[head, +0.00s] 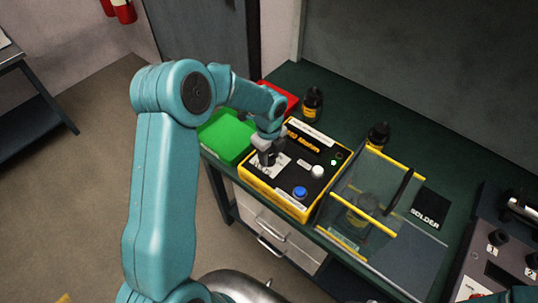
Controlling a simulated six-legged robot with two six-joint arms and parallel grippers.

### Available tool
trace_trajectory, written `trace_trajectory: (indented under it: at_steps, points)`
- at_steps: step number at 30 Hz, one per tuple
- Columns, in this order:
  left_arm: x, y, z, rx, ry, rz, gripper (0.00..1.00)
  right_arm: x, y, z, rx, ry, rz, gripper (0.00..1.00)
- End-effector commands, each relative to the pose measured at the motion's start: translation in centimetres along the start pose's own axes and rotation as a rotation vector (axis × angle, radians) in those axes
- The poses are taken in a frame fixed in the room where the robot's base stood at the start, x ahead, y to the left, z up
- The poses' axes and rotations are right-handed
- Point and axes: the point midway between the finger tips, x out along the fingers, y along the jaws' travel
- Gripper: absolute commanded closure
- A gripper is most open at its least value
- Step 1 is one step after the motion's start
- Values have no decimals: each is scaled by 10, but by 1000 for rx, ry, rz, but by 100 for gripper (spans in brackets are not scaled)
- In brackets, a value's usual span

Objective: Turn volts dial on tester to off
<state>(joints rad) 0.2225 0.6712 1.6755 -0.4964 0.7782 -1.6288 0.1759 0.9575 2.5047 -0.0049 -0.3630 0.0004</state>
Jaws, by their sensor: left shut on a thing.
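The tester is a yellow box (272,194) with a black top panel, on the dark green bench. Its top carries a white knob (317,172), a blue knob (300,192) and a small lit green light (334,162). My left gripper (268,158) points down at the left part of the panel, beside a white label. It is shut on a dial there; the dial is mostly hidden by the fingers, so its pointer and setting cannot be read. My right gripper is not in view; only a bit of teal shows at the bottom right corner.
A green bin (226,136) and a red bin (278,97) stand left of and behind the tester. Dark bottles (312,104) stand behind it. A clear yellow-edged case (356,195) is close on its right, then a black SOLDER pad (432,208) and a grey device (480,262).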

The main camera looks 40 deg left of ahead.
Motion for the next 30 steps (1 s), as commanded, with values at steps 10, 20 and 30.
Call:
trace_trajectory:
  at_steps: [10, 20, 30]
  points:
    - [4, 0, 0, -284, -1, -1, 93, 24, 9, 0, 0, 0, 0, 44]
    - [3, 0, 0, -598, 0, 0, 93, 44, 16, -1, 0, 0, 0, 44]
    - [3, 0, 0, -921, -1, 0, 93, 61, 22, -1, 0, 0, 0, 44]
